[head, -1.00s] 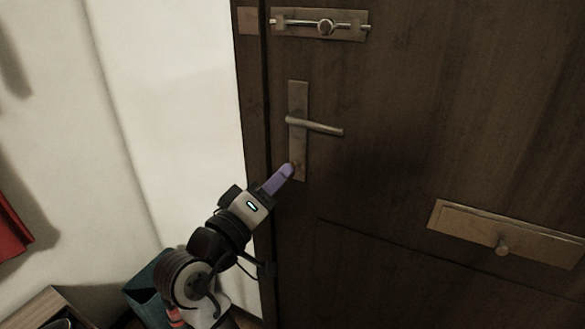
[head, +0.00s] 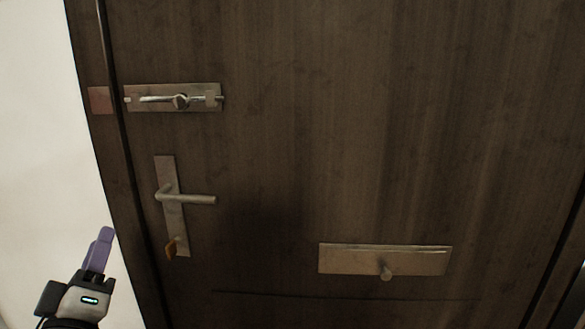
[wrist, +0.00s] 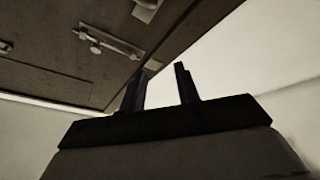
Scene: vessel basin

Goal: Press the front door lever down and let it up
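The front door (head: 330,130) is dark brown wood and fills most of the head view. Its metal lever (head: 190,199) sticks out to the right, about level, from a tall narrow backplate (head: 168,220). A brassy key-like piece (head: 170,249) sits at the plate's lower end. My gripper (head: 104,240) is at the lower left, its purple fingers pointing up, left of the lever and apart from it. In the wrist view the two dark fingers (wrist: 160,85) stand apart with nothing between them, so my gripper is open. Door fittings (wrist: 105,42) show there at upper left; I cannot tell which.
A sliding bolt (head: 180,100) is mounted above the lever. A metal plate with a small knob (head: 385,260) is lower right on the door. A pale wall (head: 40,130) lies left of the door frame. The space in front of the lever is clear.

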